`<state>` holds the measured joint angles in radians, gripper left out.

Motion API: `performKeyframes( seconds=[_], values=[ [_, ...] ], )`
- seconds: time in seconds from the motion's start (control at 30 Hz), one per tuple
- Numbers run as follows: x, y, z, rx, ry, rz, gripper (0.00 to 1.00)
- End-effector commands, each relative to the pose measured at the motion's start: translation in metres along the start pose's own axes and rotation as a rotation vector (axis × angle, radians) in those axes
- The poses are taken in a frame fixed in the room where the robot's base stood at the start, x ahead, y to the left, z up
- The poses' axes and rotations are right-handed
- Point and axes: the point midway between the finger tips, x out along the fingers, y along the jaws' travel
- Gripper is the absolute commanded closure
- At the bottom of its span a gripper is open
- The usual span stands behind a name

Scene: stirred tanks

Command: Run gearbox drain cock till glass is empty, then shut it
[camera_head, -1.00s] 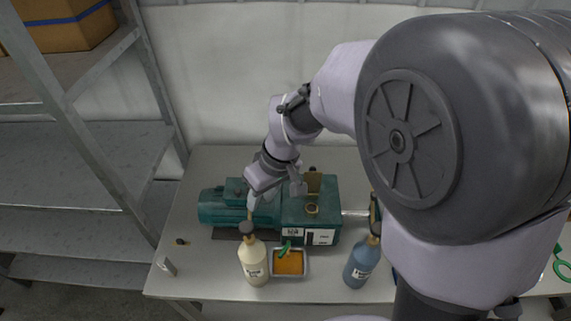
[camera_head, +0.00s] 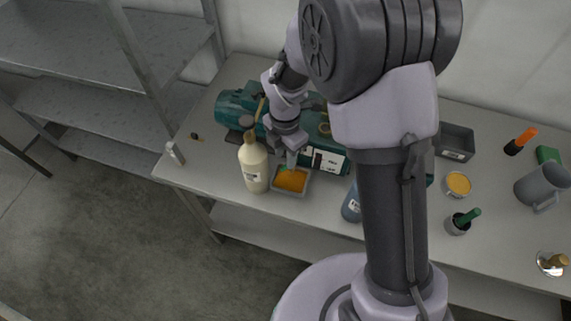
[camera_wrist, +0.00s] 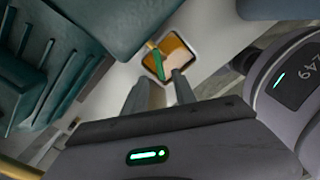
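The teal gearbox (camera_head: 318,128) stands on the bench, partly hidden behind my arm. In the wrist view the green handle of the drain cock (camera_wrist: 158,66) shows over a metal tray (camera_wrist: 190,66) holding orange oil. The tray (camera_head: 274,186) is on the bench in front of the gearbox in the head view, with orange oil (camera_head: 290,181) in it. My gripper (camera_wrist: 161,78) is open, its two fingers apart on either side of the green handle's line; contact cannot be told. In the head view my gripper (camera_head: 291,162) is above the tray's back edge. I cannot make out the glass or its level.
A cream bottle (camera_head: 253,168) stands close left of the tray, and a blue bottle (camera_head: 351,207) to its right. A small white block (camera_head: 175,152) is near the bench's left edge. A grey jug (camera_head: 541,187) and several small items stand far right.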

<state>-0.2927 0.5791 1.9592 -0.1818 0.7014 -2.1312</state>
Motion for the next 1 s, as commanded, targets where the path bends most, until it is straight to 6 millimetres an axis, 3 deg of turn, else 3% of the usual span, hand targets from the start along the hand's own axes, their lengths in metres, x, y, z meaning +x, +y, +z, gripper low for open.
performKeyframes(
  seconds=[0.03,0.2,0.53,0.7,1.0],
  values=[
    [0.011,0.0,0.0,0.0,0.001,-0.001,0.67],
    [0.029,0.0,0.0,0.0,0.0,0.0,0.67],
    [0.032,0.0,0.0,0.001,0.0,0.001,0.67],
    [0.032,0.0,0.0,0.001,0.0,0.001,1.0],
    [0.032,0.0,0.0,0.009,0.0,0.001,1.0]
  ],
)
